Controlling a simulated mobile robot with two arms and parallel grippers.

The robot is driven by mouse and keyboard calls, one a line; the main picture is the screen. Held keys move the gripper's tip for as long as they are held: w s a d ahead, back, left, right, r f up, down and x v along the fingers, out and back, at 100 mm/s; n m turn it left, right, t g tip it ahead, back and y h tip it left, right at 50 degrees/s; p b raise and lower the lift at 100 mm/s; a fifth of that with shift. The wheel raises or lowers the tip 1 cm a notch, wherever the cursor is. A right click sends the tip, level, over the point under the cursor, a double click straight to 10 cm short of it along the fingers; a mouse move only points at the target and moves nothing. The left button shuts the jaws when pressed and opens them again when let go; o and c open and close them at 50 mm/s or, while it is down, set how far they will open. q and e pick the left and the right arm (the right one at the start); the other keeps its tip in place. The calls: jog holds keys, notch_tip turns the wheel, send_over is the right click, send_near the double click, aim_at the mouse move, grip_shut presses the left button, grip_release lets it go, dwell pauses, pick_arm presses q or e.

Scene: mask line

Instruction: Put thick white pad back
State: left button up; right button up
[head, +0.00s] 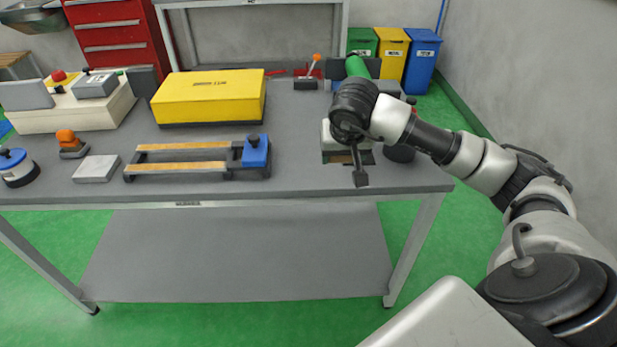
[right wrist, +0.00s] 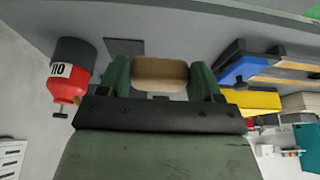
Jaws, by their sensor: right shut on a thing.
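My right gripper (head: 345,150) is low over the right part of the grey table, pointing down. In the right wrist view its green fingers (right wrist: 160,80) are shut on a thick block-like pad (right wrist: 160,72), which looks tan rather than white there. In the head view my wrist hides most of the pad, so I cannot tell whether it touches the table. A dark square patch (right wrist: 124,47) shows on the table near the pad. My left gripper is not in view.
A red and dark can (right wrist: 66,82) stands beside the gripper. A blue-ended frame with wooden rails (head: 185,148), a yellow box (head: 208,97), a pale grey flat block (head: 97,168) and an orange-topped tool (head: 70,142) lie leftward. The table front (head: 300,188) is clear.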

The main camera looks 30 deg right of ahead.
jog(key=p, duration=0.1)
send_over(307, 171)
jog(key=s, duration=0.1)
jog(key=f, duration=0.6)
jog(key=shift+s+a+f, duration=0.2)
jog(key=shift+a+f, duration=0.2)
jog(key=shift+w+f, duration=0.15)
jog(key=shift+f, duration=0.05)
notch_tip(307, 171, down, 4)
jog(key=shift+r+p, duration=0.1)
jog(key=shift+p, duration=0.2)
jog(key=o, duration=0.9)
